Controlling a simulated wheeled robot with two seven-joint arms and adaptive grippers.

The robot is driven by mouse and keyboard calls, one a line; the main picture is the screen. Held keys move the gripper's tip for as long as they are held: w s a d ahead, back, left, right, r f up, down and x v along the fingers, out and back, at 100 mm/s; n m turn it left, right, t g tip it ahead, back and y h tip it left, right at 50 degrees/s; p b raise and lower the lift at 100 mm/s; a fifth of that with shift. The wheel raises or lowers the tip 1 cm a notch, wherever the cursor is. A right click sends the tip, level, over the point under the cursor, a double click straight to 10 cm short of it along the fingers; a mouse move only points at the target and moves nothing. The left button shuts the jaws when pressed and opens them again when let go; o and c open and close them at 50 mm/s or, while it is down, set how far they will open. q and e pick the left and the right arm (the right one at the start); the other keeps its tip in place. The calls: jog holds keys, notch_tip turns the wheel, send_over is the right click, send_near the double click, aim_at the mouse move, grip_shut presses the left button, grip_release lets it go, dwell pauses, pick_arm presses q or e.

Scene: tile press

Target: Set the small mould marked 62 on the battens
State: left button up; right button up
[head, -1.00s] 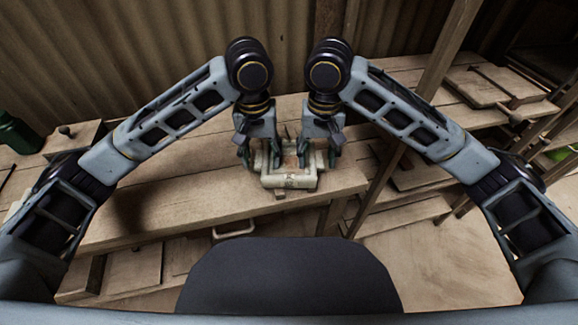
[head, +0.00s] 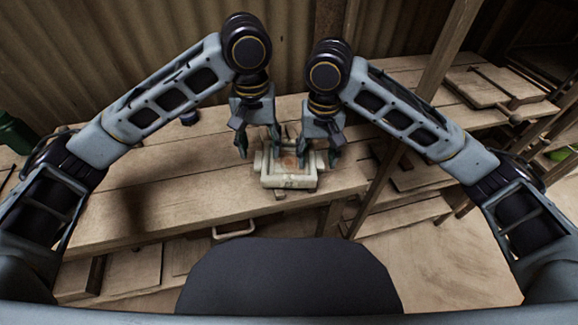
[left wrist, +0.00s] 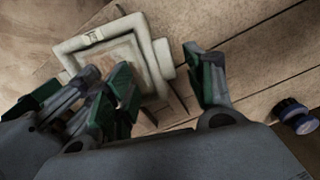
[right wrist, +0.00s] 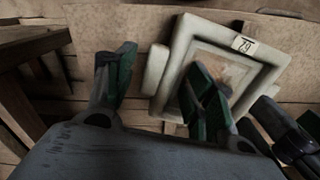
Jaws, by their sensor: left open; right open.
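The small cream mould (head: 290,182) is a square frame with a lug on each side, lying flat on the bench. Its tag (right wrist: 243,44) appears upside down in the right wrist view and matches 62. Ends of wooden strips, apparently the battens (head: 280,194), show from under its edge; how fully it rests on them is hidden. My left gripper (head: 258,143) is open and empty, above and left of the mould's left lug (left wrist: 163,58). My right gripper (head: 319,153) is open by the right lug (right wrist: 155,70); whether it touches is unclear.
A small dark blue object (head: 188,118) stands behind left. A green bottle (head: 15,132) is at the far left. A wooden post (head: 445,50) rises at the right, before another bench.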

pick_arm(q)
notch_tip(320, 180, up, 8)
dwell(0.9)
jog(key=shift+r, duration=0.1)
pick_arm(e)
jog(key=shift+r, duration=0.15)
notch_tip(320, 180, up, 12)
jog(key=shift+f, duration=0.2)
dwell(1.3)
pick_arm(q)
jog(key=shift+s, duration=0.1)
dwell(0.6)
